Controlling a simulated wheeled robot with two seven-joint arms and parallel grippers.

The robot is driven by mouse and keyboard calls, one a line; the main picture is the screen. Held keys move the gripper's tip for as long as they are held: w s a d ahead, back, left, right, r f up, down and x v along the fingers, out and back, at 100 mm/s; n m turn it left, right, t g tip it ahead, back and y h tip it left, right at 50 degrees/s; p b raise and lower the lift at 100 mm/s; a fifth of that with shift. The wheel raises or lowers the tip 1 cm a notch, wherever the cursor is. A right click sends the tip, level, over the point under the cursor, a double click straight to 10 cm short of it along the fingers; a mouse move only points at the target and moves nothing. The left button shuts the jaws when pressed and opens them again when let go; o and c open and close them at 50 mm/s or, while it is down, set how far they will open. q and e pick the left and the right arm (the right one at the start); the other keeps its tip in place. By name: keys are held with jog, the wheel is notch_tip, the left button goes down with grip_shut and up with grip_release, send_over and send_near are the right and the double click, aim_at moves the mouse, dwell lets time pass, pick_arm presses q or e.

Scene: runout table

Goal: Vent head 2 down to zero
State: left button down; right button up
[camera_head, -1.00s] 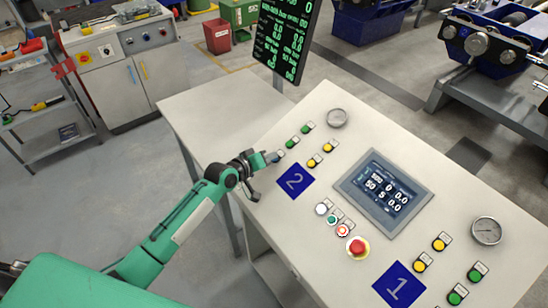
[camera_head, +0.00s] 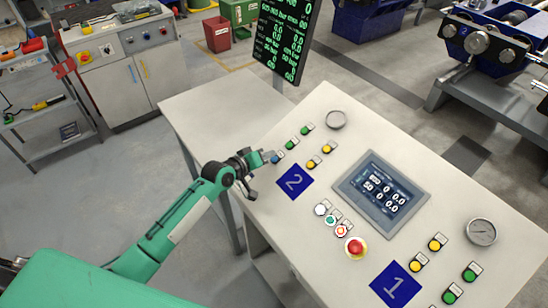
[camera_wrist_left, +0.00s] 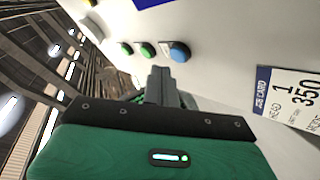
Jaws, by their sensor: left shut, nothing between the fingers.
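The slanted console panel carries a blue plate marked 2 (camera_head: 295,181). Above it are two green buttons (camera_head: 291,145), two yellow buttons (camera_head: 312,164) and a round gauge (camera_head: 336,119) too small to read. A blue button (camera_head: 278,156) sits at the panel's left edge; it also shows in the left wrist view (camera_wrist_left: 179,52). My left gripper (camera_head: 267,157) is shut and empty, its tips close beside the blue button. In the left wrist view the shut fingers (camera_wrist_left: 160,72) point at the panel just below that button, apparently not covering it. My right gripper is out of view.
A touchscreen (camera_head: 382,194), a red emergency stop (camera_head: 356,248) and the head 1 plate (camera_head: 396,286) are lower right on the panel. A dark display (camera_head: 287,38) stands behind. The wrist view shows a job card (camera_wrist_left: 290,95) to the right.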

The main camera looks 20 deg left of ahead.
pick_arm(q)
jog(key=r+p, duration=0.1)
jog(key=s+r+p, duration=0.1)
jog(key=a+r+p, duration=0.1)
jog(key=r, duration=0.1)
jog(key=shift+s+a+r+p, duration=0.1)
jog(key=shift+s+p, duration=0.15)
jog(key=shift+p, duration=0.1)
